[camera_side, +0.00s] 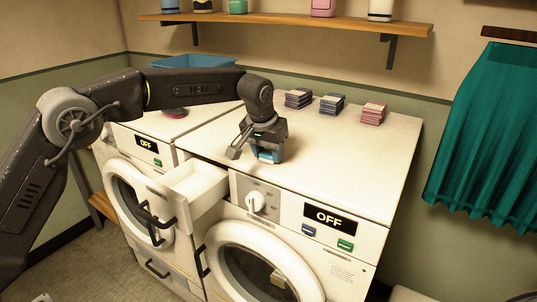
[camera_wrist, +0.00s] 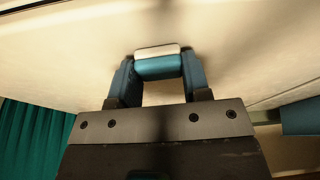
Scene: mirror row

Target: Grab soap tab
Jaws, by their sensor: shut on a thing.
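The soap tab is a small block, teal with a white layer. In the wrist view the soap tab (camera_wrist: 157,66) is between the two fingers of my gripper (camera_wrist: 157,70), with a finger against each end. In the side view my gripper (camera_side: 266,154) is low over the top of the front washing machine (camera_side: 330,175), near its front left corner. The tab itself is mostly hidden there by the fingers. I cannot tell whether the tab touches the machine top. The detergent drawer (camera_side: 195,187) of that machine is pulled open, left of my gripper.
Stacks of tabs stand at the back of the machine top: purple (camera_side: 298,98), blue (camera_side: 332,104) and pink (camera_side: 373,113). A second washer (camera_side: 140,170) with a blue basin (camera_side: 195,68) behind stands at left. A shelf (camera_side: 300,22) hangs above. A teal curtain (camera_side: 485,130) hangs at right.

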